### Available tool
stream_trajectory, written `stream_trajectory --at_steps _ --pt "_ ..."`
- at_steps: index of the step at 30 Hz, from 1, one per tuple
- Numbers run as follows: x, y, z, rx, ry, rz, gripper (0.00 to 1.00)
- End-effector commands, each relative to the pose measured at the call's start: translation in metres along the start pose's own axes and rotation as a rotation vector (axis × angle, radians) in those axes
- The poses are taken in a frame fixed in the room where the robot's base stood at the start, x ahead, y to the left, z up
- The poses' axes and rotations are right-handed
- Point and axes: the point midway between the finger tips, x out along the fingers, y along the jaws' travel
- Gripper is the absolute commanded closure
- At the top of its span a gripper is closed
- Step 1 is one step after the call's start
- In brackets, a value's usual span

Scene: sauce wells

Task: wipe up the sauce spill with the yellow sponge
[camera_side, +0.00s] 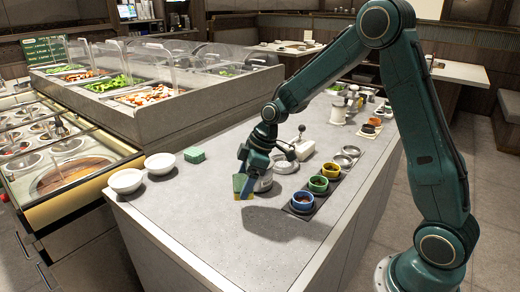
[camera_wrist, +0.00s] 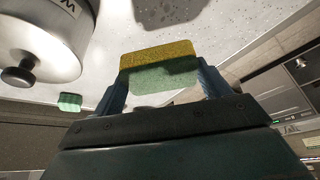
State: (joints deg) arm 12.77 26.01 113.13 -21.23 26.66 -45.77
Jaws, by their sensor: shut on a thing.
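The yellow sponge (camera_wrist: 158,54) has a green layer and is pinched between the two blue fingers of my gripper (camera_wrist: 162,80) in the wrist view. In the side view, my gripper (camera_side: 246,184) points down with the sponge (camera_side: 238,183), near the middle of the grey counter. The sponge looks held above the counter, with a dark shadow apart from it in the wrist view. I cannot make out a clear sauce spill in either view; only small dark specks show on the counter in the wrist view.
A metal pot (camera_wrist: 42,35) with a black knob stands close by. A green block (camera_side: 194,155) and two white bowls (camera_side: 125,181) sit on the left. The front counter is clear.

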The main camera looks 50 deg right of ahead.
Motion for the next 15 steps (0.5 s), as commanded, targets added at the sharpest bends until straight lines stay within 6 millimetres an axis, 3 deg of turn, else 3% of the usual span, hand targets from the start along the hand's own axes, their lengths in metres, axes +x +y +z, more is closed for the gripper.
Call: stream_trajectory --at_steps 15 --pt "0.04 -0.001 0.017 0.001 -0.003 -0.004 0.42"
